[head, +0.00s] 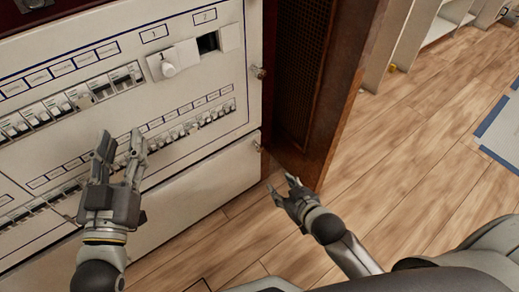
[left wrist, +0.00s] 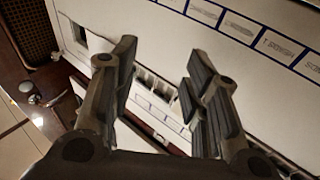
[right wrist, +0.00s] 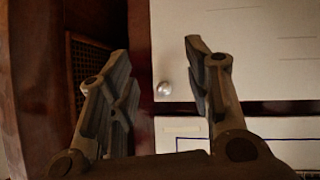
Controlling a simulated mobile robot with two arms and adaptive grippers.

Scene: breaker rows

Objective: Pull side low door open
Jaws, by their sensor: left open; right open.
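The low door is a plain cream panel (head: 190,208) at the bottom of the cabinet, seemingly flush with the front. Its small round knob (head: 257,146) is at its upper right corner. In the right wrist view the knob (right wrist: 163,88) shows between the fingers of my right gripper, apart from them, on the cream door (right wrist: 235,50). My right gripper (head: 281,183) is open and empty, below and right of the knob in the head view. My left gripper (head: 121,142) is open and empty in front of the lower breaker row (head: 190,125). It also shows in the left wrist view (left wrist: 157,58).
A brown wooden door (head: 338,85) with a mesh panel stands open just right of the cabinet, beside my right gripper. Another knob (head: 259,72) is higher on the cabinet edge. Wooden floor (head: 420,150) is clear at right.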

